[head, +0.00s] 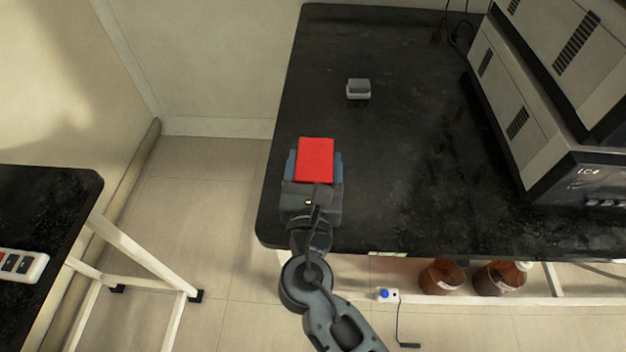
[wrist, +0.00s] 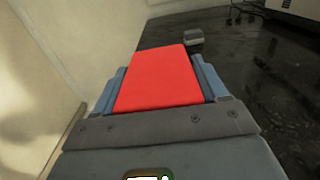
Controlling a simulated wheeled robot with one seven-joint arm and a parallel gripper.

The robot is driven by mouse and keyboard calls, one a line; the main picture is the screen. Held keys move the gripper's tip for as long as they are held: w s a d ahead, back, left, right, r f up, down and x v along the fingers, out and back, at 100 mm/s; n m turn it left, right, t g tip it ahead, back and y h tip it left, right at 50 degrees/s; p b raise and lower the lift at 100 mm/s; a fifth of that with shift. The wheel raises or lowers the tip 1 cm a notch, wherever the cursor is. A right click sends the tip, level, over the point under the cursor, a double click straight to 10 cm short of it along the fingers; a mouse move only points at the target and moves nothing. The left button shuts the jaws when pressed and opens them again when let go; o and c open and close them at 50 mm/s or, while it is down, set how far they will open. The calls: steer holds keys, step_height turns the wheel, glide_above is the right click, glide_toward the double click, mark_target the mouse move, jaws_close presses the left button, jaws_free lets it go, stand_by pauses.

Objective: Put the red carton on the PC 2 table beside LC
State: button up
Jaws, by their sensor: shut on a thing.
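The red carton (head: 315,160) is held in my gripper (head: 314,166), which is shut on it with a blue-grey finger on each side. In the head view they are over the left part of the black table (head: 400,160), near its front left corner. I cannot tell whether the carton touches the top. In the wrist view the red carton (wrist: 160,78) fills the space between the fingers of my gripper (wrist: 158,88). A tall grey instrument stack (head: 535,110), with a label that seems to read LC, stands on the table's right side.
A small grey box (head: 358,89) lies on the table beyond the carton. The table between my gripper and the stack is clear. Another dark table (head: 50,210) with a power strip (head: 20,264) is at the left. Brown bottles (head: 442,277) stand below the front edge.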

steer(key=shift+s+a+f, duration=0.15)
steer(key=shift+a, duration=0.05)
steer(key=shift+f+b, duration=0.5)
steer(key=shift+f, duration=1.4)
steer(key=shift+f, duration=0.15)
steer(key=o, duration=1.1)
steer(key=shift+s, duration=0.1)
steer(key=s, duration=1.2)
steer(key=shift+a, duration=0.2)
